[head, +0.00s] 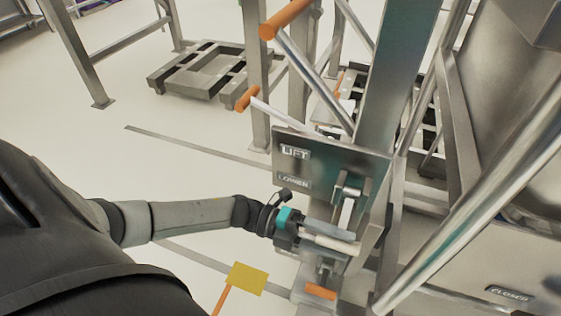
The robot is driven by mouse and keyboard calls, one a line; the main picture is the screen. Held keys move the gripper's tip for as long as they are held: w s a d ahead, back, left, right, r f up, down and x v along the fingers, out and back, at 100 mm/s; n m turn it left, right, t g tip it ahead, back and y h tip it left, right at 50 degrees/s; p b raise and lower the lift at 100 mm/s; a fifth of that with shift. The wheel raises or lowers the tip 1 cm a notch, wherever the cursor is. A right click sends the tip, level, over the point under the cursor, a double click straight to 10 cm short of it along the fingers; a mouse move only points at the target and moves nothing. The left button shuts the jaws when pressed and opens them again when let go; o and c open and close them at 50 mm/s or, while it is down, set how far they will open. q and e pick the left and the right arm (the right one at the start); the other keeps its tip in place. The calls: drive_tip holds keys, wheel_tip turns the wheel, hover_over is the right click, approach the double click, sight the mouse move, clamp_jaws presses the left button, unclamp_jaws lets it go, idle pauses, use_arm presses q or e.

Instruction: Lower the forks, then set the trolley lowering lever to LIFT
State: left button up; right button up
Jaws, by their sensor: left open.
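A steel panel (330,160) on the trolley mast carries a LIFT label (295,152) above a LOWER label (293,180). A white rod with an orange grip (247,98) rises to the left from behind the panel's top edge; it looks like the lever, but its setting is not clear. A small metal fitting (347,190) sits at the panel's right. My left gripper (354,240) is open in front of the panel's lower part, below the labels. Whether it touches anything is unclear. The forks cannot be made out. My right gripper is not in view.
A larger orange-tipped handle (285,18) slants above the panel. An orange pedal (320,291) is low by the trolley base. A yellow plate (248,279) stands left of it. A thick steel tube crosses the right side.

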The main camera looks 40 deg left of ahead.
use_arm(q)
drive_tip(key=p+v, duration=0.1)
drive_tip(key=v, duration=1.2)
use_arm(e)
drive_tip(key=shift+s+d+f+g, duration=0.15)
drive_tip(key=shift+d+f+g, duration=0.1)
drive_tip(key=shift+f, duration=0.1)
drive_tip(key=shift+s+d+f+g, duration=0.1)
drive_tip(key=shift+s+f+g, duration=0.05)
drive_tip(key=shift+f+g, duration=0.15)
use_arm(q)
drive_tip(key=shift+a, duration=0.15)
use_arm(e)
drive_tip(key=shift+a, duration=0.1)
